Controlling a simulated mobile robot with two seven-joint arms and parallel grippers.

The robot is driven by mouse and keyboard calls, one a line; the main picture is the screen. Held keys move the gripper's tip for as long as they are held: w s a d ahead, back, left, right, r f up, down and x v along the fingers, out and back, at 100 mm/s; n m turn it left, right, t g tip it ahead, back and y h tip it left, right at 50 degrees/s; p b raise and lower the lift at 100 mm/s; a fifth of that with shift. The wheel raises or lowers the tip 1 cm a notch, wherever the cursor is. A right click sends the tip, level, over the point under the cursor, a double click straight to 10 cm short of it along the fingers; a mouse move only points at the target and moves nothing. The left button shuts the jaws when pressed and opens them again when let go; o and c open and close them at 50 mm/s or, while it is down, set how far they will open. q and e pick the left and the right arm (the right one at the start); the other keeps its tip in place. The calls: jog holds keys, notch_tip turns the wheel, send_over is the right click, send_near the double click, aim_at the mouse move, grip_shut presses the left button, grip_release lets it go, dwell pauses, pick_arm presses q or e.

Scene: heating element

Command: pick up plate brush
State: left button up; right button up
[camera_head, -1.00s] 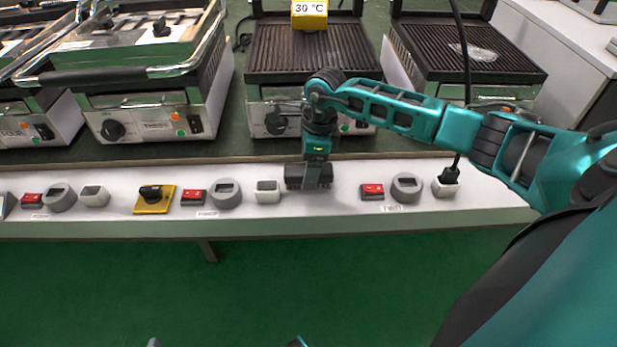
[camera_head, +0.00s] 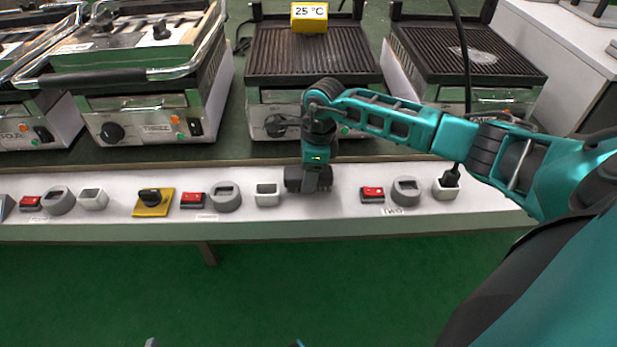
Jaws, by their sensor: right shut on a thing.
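My right gripper (camera_head: 308,184) points down over the white front ledge, between the white square socket and a red switch. It is shut on a dark thing, taken to be the plate brush, low at the ledge. The gripper hides most of that thing, so I cannot make out its shape or whether it touches the ledge. My left gripper is not in view.
The white ledge (camera_head: 340,205) carries a yellow plate with a black knob (camera_head: 152,202), red switches (camera_head: 372,194), grey round fittings (camera_head: 406,190) and white sockets (camera_head: 267,194). A ribbed grill (camera_head: 310,50) with a yellow 25 °C display (camera_head: 309,17) stands behind.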

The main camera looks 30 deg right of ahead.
jog(key=shift+r, duration=0.15)
notch_tip(320, 180, up, 20)
jog(key=p, duration=0.4)
